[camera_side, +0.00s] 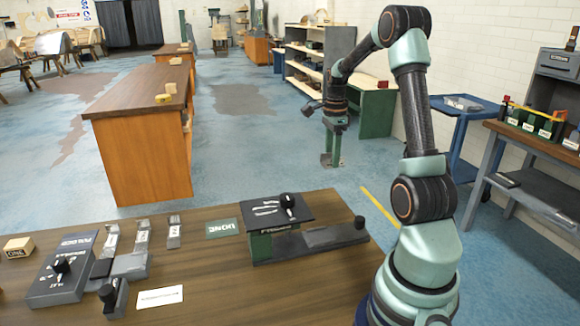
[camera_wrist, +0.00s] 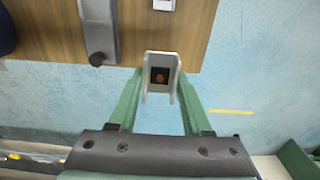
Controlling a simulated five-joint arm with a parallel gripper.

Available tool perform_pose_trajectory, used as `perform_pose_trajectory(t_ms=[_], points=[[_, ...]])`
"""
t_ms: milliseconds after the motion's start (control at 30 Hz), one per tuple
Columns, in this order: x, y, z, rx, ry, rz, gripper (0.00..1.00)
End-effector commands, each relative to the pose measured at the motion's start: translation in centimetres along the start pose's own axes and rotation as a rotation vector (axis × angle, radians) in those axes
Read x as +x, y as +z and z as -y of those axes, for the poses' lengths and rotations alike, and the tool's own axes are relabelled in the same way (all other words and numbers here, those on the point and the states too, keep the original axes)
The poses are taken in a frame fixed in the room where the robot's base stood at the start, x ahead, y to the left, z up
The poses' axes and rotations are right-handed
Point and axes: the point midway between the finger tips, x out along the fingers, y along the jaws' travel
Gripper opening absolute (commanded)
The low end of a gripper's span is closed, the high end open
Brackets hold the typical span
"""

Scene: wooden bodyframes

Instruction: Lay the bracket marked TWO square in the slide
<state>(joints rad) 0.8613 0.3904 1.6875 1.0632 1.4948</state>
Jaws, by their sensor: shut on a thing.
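My gripper (camera_side: 331,155) hangs past the far edge of the bench, above the floor. In the wrist view my gripper (camera_wrist: 161,92) has its green fingers closed on both sides of a pale grey bracket (camera_wrist: 161,56). A dark square with an orange-brown spot shows in its middle. I see no readable mark on it. The bracket is small in the side view (camera_side: 331,160). A grey slide-like track (camera_side: 325,238) with a black knob lies at the bench's right; I cannot tell for sure that it is the slide. It also shows in the wrist view (camera_wrist: 98,25).
Several small labelled grey pieces (camera_side: 142,237) stand at the bench's left, near a dark dial box (camera_side: 62,275). A wooden block (camera_side: 18,247) is at the far left. A green plate (camera_side: 223,228) lies mid-bench, left of a black-topped green box (camera_side: 275,213).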

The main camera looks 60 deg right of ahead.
Motion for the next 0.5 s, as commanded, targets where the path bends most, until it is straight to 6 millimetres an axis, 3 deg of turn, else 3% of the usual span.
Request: perform_pose_trajectory(t_ms=[100, 333, 500], points=[[-2.5, 0.0, 0.1, 0.0, -0.005, 0.0, 0.0], [-5.0, 0.2, -0.2, -0.001, -0.001, 0.0, 0.0], [-6.3, 2.1, -2.3, -0.004, -0.003, 0.0, 0.0]])
